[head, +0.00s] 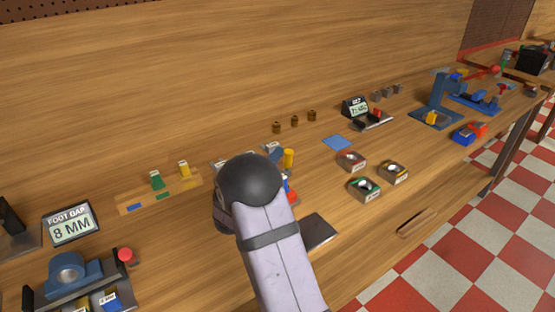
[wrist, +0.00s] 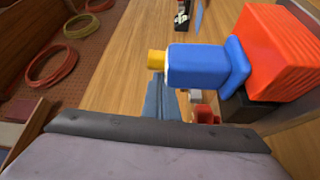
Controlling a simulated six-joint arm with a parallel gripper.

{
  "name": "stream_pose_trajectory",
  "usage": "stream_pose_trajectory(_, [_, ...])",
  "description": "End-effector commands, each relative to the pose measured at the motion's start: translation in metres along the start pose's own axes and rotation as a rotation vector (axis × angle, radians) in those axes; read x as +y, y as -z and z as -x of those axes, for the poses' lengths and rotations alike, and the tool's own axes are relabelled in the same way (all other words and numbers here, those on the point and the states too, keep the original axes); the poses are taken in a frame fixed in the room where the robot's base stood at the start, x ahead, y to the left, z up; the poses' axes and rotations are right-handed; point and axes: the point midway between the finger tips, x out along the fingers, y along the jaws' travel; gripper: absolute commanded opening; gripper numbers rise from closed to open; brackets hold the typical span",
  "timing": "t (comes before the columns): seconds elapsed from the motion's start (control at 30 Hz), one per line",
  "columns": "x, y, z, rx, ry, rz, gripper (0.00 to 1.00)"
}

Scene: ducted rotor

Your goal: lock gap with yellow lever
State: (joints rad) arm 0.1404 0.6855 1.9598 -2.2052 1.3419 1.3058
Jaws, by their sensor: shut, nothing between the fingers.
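My arm rises from the bottom of the head view, and its dark round joint stands in front of part of the bench. My gripper's fingers do not show in either view. A yellow upright piece (head: 289,158), possibly the yellow lever, stands just behind the joint, next to a blue-grey part (head: 272,149). Much of this fixture is hidden by my arm. I cannot tell whether this yellow end is the lever.
At left, a display reading 8 MM (head: 71,227) stands behind a blue fixture (head: 70,273) with a red knob. A wooden block (head: 160,192) holds green and yellow pegs. Several small boxes (head: 364,188) and a dark plate (head: 318,231) lie right of my arm.

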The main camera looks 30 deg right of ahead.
Motion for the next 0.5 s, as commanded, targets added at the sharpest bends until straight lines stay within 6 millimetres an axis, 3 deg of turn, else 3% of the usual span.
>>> stream_pose_trajectory(0.27, [-0.004, 0.033, -0.009, 0.005, -0.002, -0.004, 0.0])
stream_pose_trajectory(0.5, [-0.002, 0.032, 0.035, 0.007, 0.0, -0.002, 0.0])
